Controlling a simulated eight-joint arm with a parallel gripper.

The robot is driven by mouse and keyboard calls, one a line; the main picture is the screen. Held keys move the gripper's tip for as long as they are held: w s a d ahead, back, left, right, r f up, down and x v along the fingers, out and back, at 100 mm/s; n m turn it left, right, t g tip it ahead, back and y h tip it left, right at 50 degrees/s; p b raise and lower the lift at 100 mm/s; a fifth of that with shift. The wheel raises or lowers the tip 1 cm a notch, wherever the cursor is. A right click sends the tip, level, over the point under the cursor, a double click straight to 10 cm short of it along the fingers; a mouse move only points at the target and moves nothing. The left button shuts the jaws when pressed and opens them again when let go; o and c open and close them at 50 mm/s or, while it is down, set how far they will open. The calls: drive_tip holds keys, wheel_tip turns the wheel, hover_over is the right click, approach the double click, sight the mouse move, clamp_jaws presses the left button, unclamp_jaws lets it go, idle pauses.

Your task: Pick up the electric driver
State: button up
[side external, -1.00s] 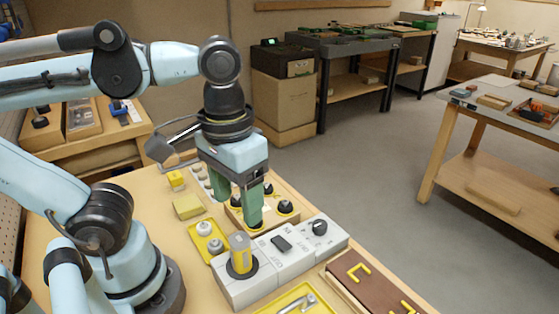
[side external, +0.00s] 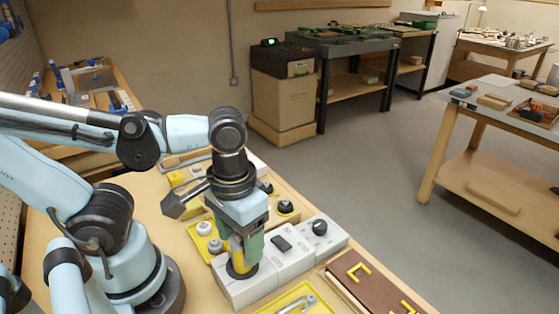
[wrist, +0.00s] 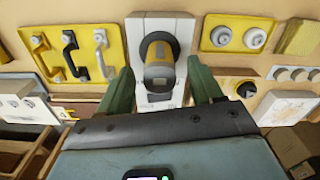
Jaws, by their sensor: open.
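The electric driver (side external: 238,258), a yellow and grey cylinder on a black round base, stands upright on a white block (side external: 235,289). My gripper hides its upper part in the side view. In the wrist view the driver (wrist: 159,62) shows near the middle top, seen from above. My gripper (side external: 246,252) is open, with green fingers low over the driver. In the wrist view one finger of my gripper (wrist: 160,70) is on each side of the driver, with gaps showing. I cannot tell exactly how deep the fingertips reach.
A yellow tray with knobs (side external: 202,246) lies to the left and a yellow handle tray (side external: 286,304) in front. A brown board (side external: 366,284) lies at the right.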

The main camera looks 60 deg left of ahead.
sight(242, 263)
drive_tip(key=shift+f, duration=1.65)
clamp_jaws()
